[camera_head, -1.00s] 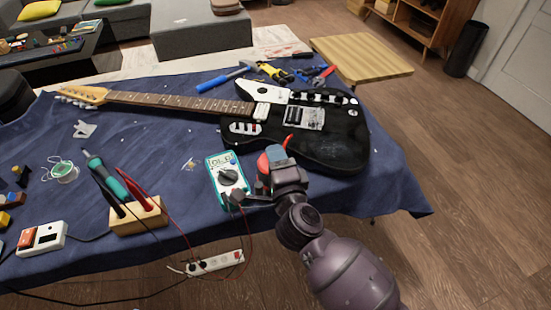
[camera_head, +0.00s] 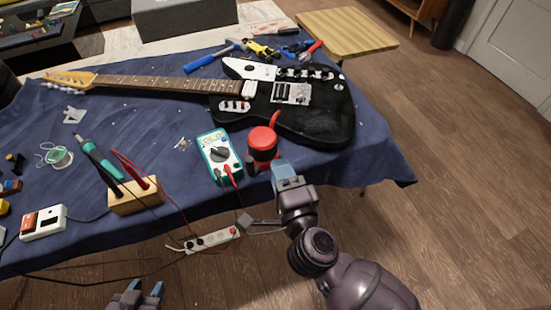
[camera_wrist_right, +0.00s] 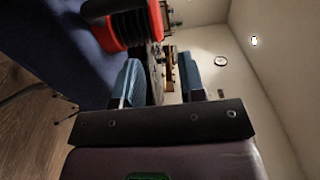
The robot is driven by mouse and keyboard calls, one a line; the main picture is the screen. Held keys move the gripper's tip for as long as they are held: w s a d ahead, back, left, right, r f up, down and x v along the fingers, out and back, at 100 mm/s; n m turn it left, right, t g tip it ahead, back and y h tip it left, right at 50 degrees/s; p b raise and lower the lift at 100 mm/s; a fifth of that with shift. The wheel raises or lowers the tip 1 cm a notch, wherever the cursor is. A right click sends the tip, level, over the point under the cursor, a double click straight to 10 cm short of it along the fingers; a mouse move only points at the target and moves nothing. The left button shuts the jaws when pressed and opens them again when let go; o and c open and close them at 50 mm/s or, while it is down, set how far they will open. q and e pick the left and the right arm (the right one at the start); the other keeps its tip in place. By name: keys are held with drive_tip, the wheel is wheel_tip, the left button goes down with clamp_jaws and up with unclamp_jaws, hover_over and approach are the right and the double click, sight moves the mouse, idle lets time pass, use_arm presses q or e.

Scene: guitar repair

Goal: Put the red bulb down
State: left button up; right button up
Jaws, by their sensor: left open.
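The red bulb (camera_head: 262,144), with a dark band and a thin red tip, stands at the front edge of the blue-clothed table (camera_head: 330,168), just right of the multimeter. My right gripper (camera_head: 283,167) is in front of it, a little below and to the right, apart from it. In the right wrist view the red bulb (camera_wrist_right: 155,18) and its ribbed black part lie beyond the fingertips. The right fingers (camera_wrist_right: 160,80) are spread with nothing between them. My left gripper (camera_head: 137,290) is open and empty at the bottom left, below the table edge.
The teal multimeter (camera_head: 219,156) lies close left of the bulb, with red leads running down. The black guitar (camera_head: 325,122) lies behind it. A wooden block with a soldering iron (camera_head: 136,197) stands farther left. A power strip (camera_head: 212,240) lies below the table edge.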

drive_tip(key=shift+s+d, duration=0.1)
drive_tip(key=shift+s, duration=0.25)
drive_tip(key=s+d+f+n+g+h, duration=0.2)
drive_tip(key=s+d+f+n, duration=0.6)
drive_tip(key=d, duration=0.4)
drive_tip(key=s+d+f+n+g+h, duration=0.2)
drive_tip(key=s+d+f+n+g, duration=0.3)
drive_tip(key=s+d, duration=0.5)
wheel_tip(320, 180, down, 3)
drive_tip(key=d+n, duration=0.2)
drive_tip(key=n, duration=0.1)
drive_tip(key=shift+r+h, duration=0.15)
drive_tip(key=shift+h, duration=0.15)
